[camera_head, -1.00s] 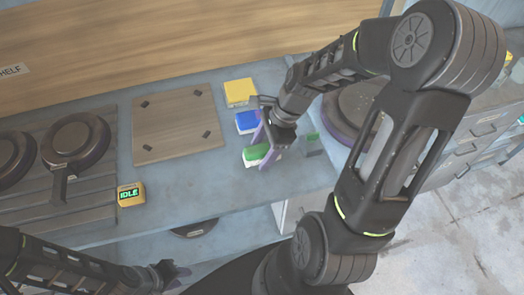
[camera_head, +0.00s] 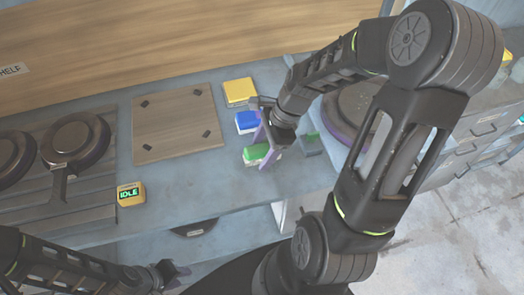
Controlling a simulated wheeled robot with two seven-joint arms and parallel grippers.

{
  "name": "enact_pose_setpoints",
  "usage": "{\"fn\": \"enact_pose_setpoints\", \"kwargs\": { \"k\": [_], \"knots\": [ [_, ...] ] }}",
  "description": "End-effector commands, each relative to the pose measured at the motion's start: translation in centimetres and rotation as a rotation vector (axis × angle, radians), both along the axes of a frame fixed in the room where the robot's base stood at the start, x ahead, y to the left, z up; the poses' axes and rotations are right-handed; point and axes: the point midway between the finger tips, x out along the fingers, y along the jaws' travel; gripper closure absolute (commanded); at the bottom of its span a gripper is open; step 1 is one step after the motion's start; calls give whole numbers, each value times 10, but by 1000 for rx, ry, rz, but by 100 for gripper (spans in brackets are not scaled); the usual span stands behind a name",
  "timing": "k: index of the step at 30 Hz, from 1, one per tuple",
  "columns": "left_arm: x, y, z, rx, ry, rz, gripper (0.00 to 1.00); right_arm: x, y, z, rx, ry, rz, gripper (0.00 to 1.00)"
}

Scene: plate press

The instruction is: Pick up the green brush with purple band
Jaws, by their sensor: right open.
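The green brush with purple band (camera_head: 255,153) lies on the blue-grey bench, right of the middle of the picture. My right gripper (camera_head: 265,146) is open above and around its right part, with purple-grey fingers pointing down; the fingers partly hide the brush. I cannot tell whether they touch it. My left gripper (camera_head: 176,273) is low in the picture, in front of the bench and away from the brush; its jaws look parted and empty.
A blue block (camera_head: 246,122) and a yellow block (camera_head: 239,92) lie behind the brush. A wooden board (camera_head: 175,122) and dark pans (camera_head: 75,142) are to the left. A yellow box (camera_head: 131,194) reads IDLE. A grey-green block (camera_head: 311,143) sits close right of my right gripper.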

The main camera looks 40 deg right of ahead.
Motion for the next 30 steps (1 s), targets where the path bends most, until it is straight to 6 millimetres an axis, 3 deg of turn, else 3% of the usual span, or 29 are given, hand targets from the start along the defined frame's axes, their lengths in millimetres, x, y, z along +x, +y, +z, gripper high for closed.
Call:
{"fn": "enact_pose_setpoints", "kwargs": {
  "k": [7, 30],
  "knots": [
    [0, 0, 0, 0, 0, 0, 67, 0, 0, 0, 0, 0, 0, 37],
    [0, 0, 0, 0, 0, 0, 67, 0, 0, 0, 0, 0, 0, 100]
  ]
}}
